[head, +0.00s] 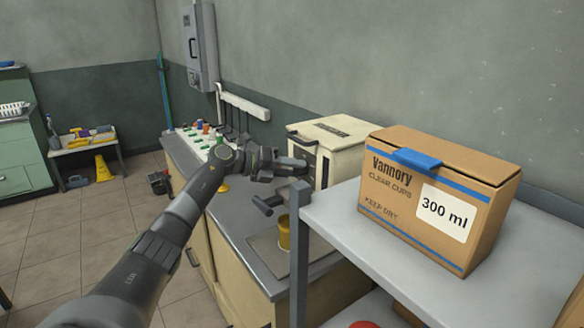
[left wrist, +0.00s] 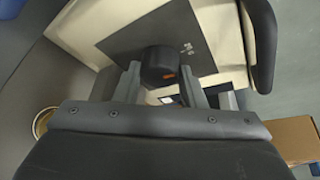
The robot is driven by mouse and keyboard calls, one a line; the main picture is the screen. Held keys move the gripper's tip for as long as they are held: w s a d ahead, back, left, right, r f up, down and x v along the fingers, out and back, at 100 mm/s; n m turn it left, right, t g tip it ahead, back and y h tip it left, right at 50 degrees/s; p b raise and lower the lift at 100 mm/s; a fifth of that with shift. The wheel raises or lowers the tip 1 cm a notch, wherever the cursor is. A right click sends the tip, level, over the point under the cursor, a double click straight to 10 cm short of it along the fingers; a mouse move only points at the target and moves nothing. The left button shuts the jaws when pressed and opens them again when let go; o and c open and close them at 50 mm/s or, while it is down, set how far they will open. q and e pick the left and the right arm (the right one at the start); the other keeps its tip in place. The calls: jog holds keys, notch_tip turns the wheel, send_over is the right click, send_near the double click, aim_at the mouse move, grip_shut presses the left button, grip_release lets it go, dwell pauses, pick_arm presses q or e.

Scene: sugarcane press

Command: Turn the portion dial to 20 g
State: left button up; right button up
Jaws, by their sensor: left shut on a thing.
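The cream machine (head: 345,155) stands on the counter against the wall, its dark front panel partly hidden by my gripper. In the left wrist view the dark panel (left wrist: 203,50) carries a round black portion dial (left wrist: 160,65) with a small orange mark on its side. My left gripper (head: 296,166) reaches the panel from the left. In the left wrist view its two fingers (left wrist: 163,88) are on either side of the dial and shut on it. Small pale marks on the panel beside the dial are too small to read. My right gripper is not in view.
A cardboard box (head: 435,200) labelled 300 ml sits on a grey shelf (head: 345,230) at the right front. A yellow cup (head: 284,235) and a dark handle (head: 267,206) are below my gripper.

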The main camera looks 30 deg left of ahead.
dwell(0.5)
pick_arm(q)
jog(key=o, duration=1)
jog(key=shift+s+a, duration=0.1)
jog(key=shift+s+a, duration=0.3)
jog(key=b+v, duration=0.3)
jog(key=v, duration=1.3)
jog(key=shift+s+a+b, duration=0.15)
jog(key=shift+a+b, duration=0.05)
jog(key=shift+b, duration=0.2)
jog(key=shift+f, duration=0.1)
